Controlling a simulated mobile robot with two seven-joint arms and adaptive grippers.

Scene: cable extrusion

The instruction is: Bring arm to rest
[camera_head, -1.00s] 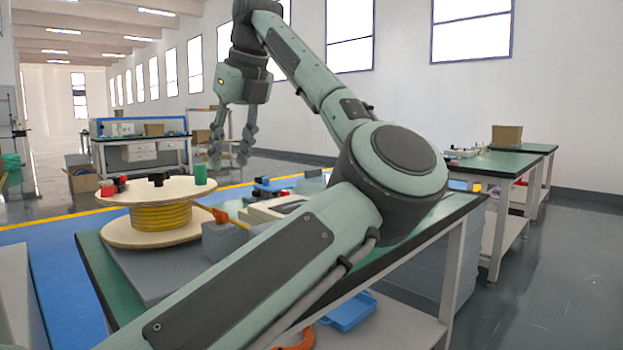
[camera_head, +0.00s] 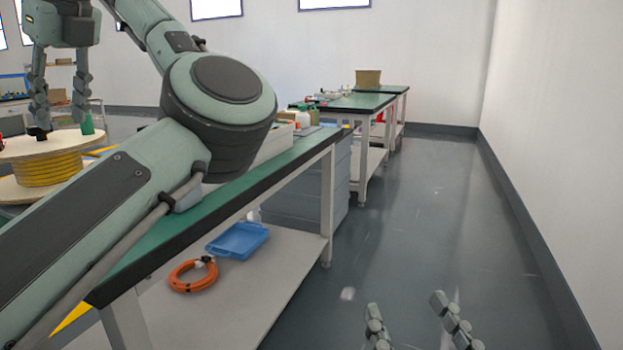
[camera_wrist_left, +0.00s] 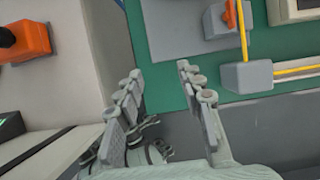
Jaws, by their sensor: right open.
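My left gripper (camera_head: 60,115) hangs fingers down at the upper left of the head view, its two fingers apart and empty. Its fingertips overlap the wooden spool in the picture; I cannot tell the distance. In the left wrist view the left gripper (camera_wrist_left: 157,75) shows spread fingers with nothing between them, above the edge of a green surface. My right gripper (camera_head: 410,300) pokes up at the bottom of the head view, its fingers apart and empty, in front of the grey floor. The rest of my right arm is out of view.
A spool with yellow cable (camera_head: 48,170) stands at the left. My left arm crosses the green-topped workbench (camera_head: 225,195). Its lower shelf (camera_head: 225,300) holds an orange cable coil (camera_head: 193,275) and a blue tray (camera_head: 238,240). Floor at right is clear.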

